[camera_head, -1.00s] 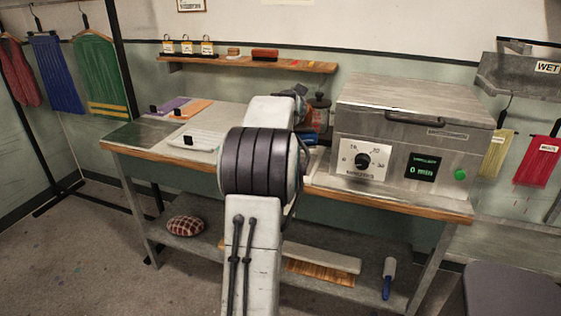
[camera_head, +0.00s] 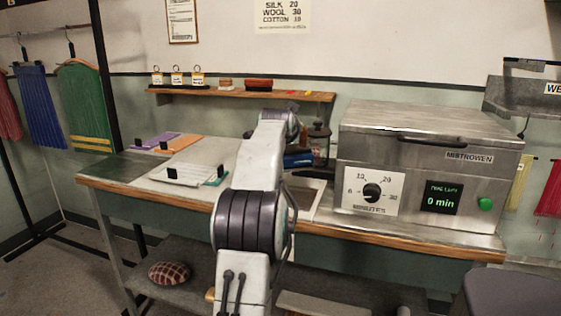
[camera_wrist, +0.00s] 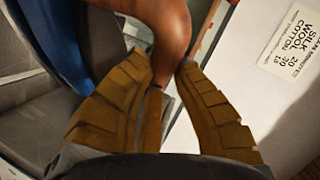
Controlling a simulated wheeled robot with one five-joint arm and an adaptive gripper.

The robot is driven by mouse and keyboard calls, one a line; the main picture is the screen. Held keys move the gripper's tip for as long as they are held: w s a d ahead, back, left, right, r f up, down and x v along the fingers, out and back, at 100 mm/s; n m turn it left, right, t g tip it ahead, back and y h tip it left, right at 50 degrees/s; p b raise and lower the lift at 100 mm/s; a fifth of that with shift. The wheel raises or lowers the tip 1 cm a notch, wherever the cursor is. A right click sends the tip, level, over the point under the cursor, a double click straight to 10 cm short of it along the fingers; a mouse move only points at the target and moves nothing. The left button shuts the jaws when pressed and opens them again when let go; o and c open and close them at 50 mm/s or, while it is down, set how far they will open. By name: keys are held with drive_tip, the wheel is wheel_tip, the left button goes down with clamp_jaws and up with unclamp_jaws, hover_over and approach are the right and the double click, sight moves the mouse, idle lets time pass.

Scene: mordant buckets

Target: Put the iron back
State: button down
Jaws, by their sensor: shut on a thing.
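My gripper (camera_wrist: 164,68) shows in the wrist view with its two brown ridged fingers closed around a smooth reddish-brown handle, which looks like the iron's handle (camera_wrist: 165,25). A blue curved part (camera_wrist: 57,45) lies to the left of the handle, beside dark grey surfaces. Whether these belong to the iron is unclear. In the head view my arm hides most of the gripper. A blue and dark object (camera_head: 298,159) shows just right of the arm, over the bench, and may be the iron. Whether it touches the bench is hidden.
The bench (camera_head: 340,232) holds a steel oven box (camera_head: 428,150) at right and a white card with black clips (camera_head: 190,174) at left. A dark jar (camera_head: 319,142) stands behind the arm. A shelf (camera_head: 240,97) hangs behind. Garments hang at far left.

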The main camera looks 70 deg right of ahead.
drive_tip(key=shift+f+b, duration=1.75)
drive_tip(key=shift+f, duration=2.25)
drive_tip(key=c, duration=1.4)
unclamp_jaws()
drive_tip(key=shift+f, duration=0.4)
drive_tip(key=shift+o, duration=1.4)
drive_tip(key=shift+r, duration=0.1)
drive_tip(key=shift+a, duration=0.1)
drive_tip(key=v, duration=1.2)
drive_tip(key=shift+b, duration=0.35)
